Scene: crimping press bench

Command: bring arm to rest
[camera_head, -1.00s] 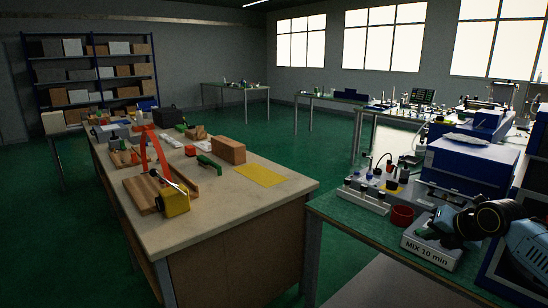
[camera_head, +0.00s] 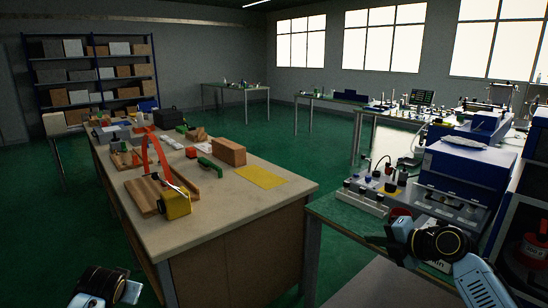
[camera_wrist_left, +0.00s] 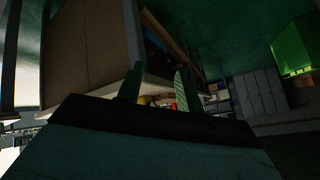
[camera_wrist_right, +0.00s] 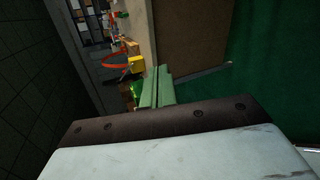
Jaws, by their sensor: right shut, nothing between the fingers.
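My left gripper shows only as a dark wrist part at the lower left of the head view. In the left wrist view its green fingers (camera_wrist_left: 158,90) stand apart, with nothing held between them.
A blue machine (camera_head: 465,168) and a white rack (camera_head: 362,199) stand on the green bench. The green floor (camera_head: 50,225) is open at left.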

